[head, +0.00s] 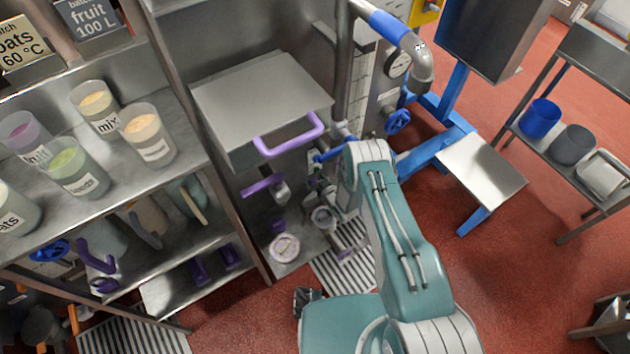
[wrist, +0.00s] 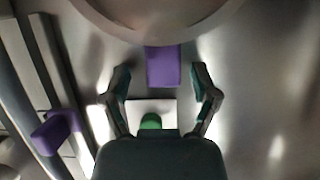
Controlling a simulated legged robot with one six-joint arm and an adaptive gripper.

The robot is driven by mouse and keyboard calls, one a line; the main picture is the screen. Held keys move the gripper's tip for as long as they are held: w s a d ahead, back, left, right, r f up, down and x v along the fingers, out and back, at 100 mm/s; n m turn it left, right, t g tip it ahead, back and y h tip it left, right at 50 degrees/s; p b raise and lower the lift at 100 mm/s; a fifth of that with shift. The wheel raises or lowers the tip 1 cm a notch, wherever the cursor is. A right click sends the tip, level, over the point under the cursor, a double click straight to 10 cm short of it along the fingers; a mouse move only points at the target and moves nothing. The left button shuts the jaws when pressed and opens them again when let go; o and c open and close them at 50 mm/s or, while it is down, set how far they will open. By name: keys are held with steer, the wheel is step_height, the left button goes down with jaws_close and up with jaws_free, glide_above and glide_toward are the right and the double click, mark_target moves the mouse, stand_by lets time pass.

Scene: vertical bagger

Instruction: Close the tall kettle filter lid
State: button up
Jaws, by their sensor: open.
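In the wrist view my gripper (wrist: 160,76) is open, with one finger on each side of a purple block-shaped handle (wrist: 163,66). The handle sits just below a large round metal rim (wrist: 155,12) and lies between or just beyond the fingertips; I cannot tell if they touch. In the head view a grey box-like cover (head: 262,95) with a purple bar handle (head: 288,135) stands left of my arm. Smaller purple handles (head: 263,185) show below it. I cannot tell which part is the tall kettle filter lid. My arm hides most of my gripper in the head view.
A shelf with several filled cups (head: 148,135) stands at the left. A steel pipe with a blue band (head: 390,27) and a gauge (head: 398,64) rise behind my arm. A blue-framed step (head: 481,172) stands right of my arm. Red floor (head: 525,260) is free at the right.

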steer(key=shift+a, duration=0.2)
jaws_close()
steer(key=shift+s+d+f, duration=0.1)
steer(key=shift+s+d, duration=0.05)
steer(key=shift+s, duration=0.15)
steer(key=shift+s+d+f, duration=0.1)
steer(key=shift+s+d, duration=0.35)
steer(key=shift+s, duration=0.15)
steer(key=shift+s+d+f, duration=1.3)
steer(key=shift+s+f, duration=0.65)
steer(key=shift+f, duration=0.35)
steer(key=shift+s+d+f, duration=1.35)
steer(key=shift+s+f, duration=0.65)
steer(key=shift+f, duration=0.25)
steer(key=shift+s+d+f, duration=1.3)
steer(key=shift+s+f, duration=0.65)
steer(key=shift+f, duration=0.35)
